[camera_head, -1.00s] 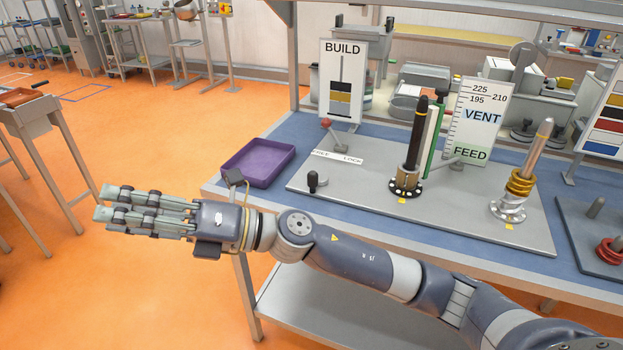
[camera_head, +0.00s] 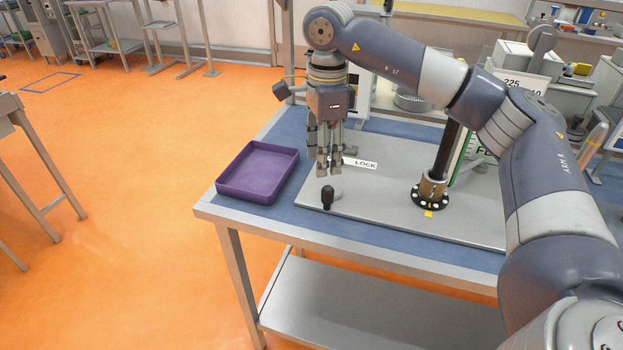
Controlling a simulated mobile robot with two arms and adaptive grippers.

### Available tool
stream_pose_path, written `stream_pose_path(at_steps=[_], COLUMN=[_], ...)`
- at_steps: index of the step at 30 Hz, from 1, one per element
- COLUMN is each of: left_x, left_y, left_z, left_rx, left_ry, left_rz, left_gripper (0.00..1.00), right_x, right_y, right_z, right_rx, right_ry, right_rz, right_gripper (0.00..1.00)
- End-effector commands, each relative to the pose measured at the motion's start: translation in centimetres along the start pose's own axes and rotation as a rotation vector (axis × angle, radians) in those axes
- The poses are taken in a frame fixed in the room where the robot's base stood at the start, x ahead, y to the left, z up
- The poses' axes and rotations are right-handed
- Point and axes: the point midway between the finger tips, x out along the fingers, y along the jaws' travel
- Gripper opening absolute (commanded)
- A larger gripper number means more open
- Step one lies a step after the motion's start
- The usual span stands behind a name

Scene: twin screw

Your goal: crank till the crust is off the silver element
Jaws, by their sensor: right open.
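My right gripper (camera_head: 329,168) is open and empty, pointing down above the grey plate. Its fingertips are just behind and above a small black-knobbed handle (camera_head: 327,198); I cannot tell whether they touch it. A label with the word LOCK (camera_head: 362,163) lies beside the fingers, partly covered. A dark rod (camera_head: 445,150) stands upright in a bronze collar (camera_head: 432,188) with a black flange; its top is hidden by my right arm. The tip of a silver rod (camera_head: 597,135) shows at the right edge; the rest is hidden behind my arm. My left gripper is out of view.
A purple tray (camera_head: 228,191) lies on the blue bench top (camera_head: 270,217), left of the grey plate (camera_head: 385,205). The BUILD board and the scale board (camera_head: 525,82) are mostly hidden by my arm.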

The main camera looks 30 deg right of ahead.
Motion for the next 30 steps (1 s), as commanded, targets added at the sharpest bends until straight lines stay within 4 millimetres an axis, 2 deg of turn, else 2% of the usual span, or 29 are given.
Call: stream_pose_path(at_steps=[2,4,10,14,17,21,25,30], left_x=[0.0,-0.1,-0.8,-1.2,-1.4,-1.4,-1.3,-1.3], left_y=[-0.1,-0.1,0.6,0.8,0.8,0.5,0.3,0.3], left_z=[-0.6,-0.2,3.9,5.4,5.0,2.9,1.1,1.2], left_rx=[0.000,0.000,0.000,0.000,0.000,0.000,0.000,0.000], left_ry=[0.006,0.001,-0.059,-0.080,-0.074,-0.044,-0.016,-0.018], left_rz=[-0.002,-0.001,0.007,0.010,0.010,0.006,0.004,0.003], left_gripper=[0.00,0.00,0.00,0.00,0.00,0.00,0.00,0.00], right_x=[0.1,0.7,4.2,6.7,8.3,9.8,10.5,10.6], right_y=[0.0,0.0,0.1,0.1,0.1,0.0,0.0,0.0], right_z=[-0.6,-0.7,-0.7,-0.7,-0.6,-0.6,-0.6,-0.6], right_rx=[0.006,0.006,0.006,0.006,0.005,0.005,0.005,0.005], right_ry=[0.015,0.019,0.016,0.016,0.014,0.013,0.012,0.012], right_rz=[0.000,0.002,0.005,0.004,0.004,0.001,0.000,0.000], right_gripper=[0.43,0.43,0.43,0.43,0.43,0.43,0.43,0.43])
